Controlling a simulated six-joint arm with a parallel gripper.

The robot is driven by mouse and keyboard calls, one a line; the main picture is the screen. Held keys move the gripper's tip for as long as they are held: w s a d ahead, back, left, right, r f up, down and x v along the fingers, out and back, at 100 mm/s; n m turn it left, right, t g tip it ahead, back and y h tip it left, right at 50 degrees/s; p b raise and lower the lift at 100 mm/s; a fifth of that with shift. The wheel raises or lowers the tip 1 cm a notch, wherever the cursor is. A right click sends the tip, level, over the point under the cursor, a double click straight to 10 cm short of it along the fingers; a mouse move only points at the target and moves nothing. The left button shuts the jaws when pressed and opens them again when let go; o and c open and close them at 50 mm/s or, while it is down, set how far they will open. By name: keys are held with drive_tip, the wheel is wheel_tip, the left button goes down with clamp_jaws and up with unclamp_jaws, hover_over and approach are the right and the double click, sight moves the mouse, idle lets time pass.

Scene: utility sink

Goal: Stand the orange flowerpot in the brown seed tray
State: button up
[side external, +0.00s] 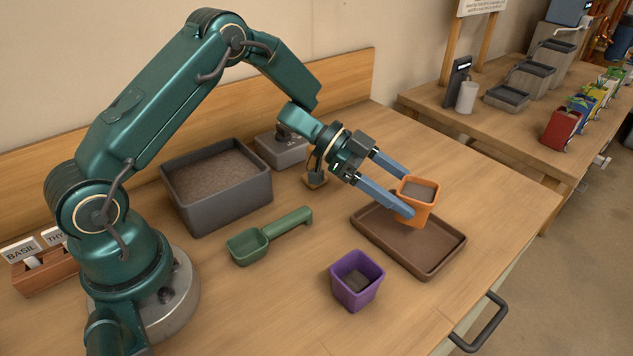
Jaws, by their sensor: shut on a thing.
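The pot is over the far right part of the brown seed tray (380,247), a shallow rectangular tray on the bench. I cannot tell whether the pot's base touches the tray floor. The rest of the tray looks empty.
A purple pot (356,280) stands in front of the tray. A green scoop (268,238) and a grey soil bin (217,186) are to the left. A small dark-topped object (315,179) is behind the tray.

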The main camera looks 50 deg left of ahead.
drive_tip(key=shift+f, duration=2)
drive_tip(key=shift+f, duration=0.2)
drive_tip(key=o, duration=1.3)
